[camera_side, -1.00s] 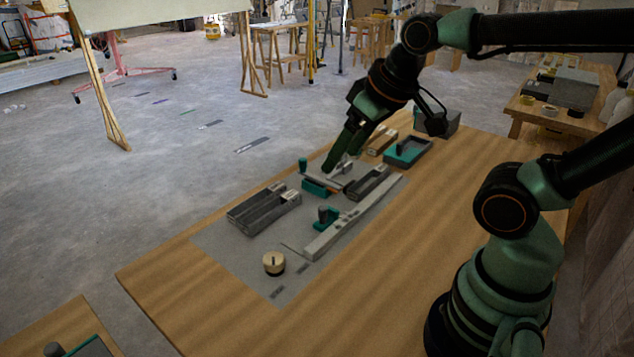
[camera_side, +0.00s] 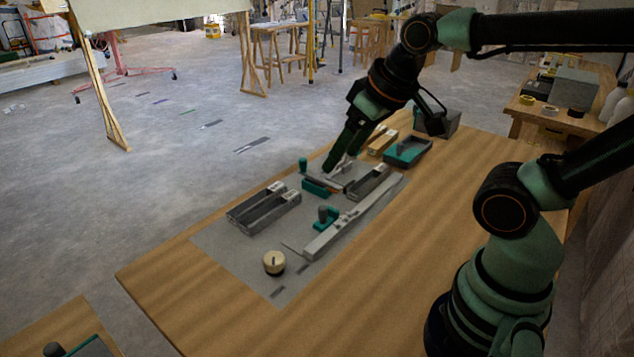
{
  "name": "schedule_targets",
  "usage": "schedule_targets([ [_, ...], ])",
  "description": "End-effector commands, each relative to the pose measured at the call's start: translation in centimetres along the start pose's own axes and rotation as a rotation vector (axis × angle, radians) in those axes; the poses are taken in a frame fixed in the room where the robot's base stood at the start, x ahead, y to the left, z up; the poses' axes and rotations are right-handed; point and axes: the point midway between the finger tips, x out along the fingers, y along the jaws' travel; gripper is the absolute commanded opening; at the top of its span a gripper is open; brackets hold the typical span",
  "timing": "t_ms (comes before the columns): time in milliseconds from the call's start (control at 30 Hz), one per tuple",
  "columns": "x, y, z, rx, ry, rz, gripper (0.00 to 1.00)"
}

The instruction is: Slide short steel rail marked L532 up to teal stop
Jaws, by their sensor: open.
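My gripper (camera_side: 341,167) is open and points down at the far part of the grey mat. Its fingertips are low, at a small pale steel piece (camera_side: 342,180) that they partly hide. I cannot tell whether they touch it. A teal stop (camera_side: 316,188) with a round knob sits at the near left of this piece. A second teal block (camera_side: 323,222) with a dark knob sits nearer, beside a long pale steel rail (camera_side: 352,219). No L532 marking is readable at this size, so I cannot tell for certain which piece carries it.
Dark channel-shaped holders (camera_side: 262,211) lie left on the grey mat (camera_side: 232,255), and another (camera_side: 371,183) is just right of the gripper. A round wooden knob (camera_side: 273,263) stands nearer. A teal tray (camera_side: 407,152) is behind.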

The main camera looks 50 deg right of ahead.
Motion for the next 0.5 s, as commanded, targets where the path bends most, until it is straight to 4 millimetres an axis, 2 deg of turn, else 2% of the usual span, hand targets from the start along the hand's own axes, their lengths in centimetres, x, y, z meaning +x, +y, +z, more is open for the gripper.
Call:
schedule_targets([
  [33,0.0,0.0,0.0,0.003,-0.001,0.001,0.5],
  [167,0.2,0.7,-0.7,0.058,-0.021,0.012,0.0],
  [267,0.8,2.1,-1.9,0.163,-0.057,0.034,0.0],
  [500,3.5,7.4,-5.1,0.522,-0.16,0.112,0.0],
])
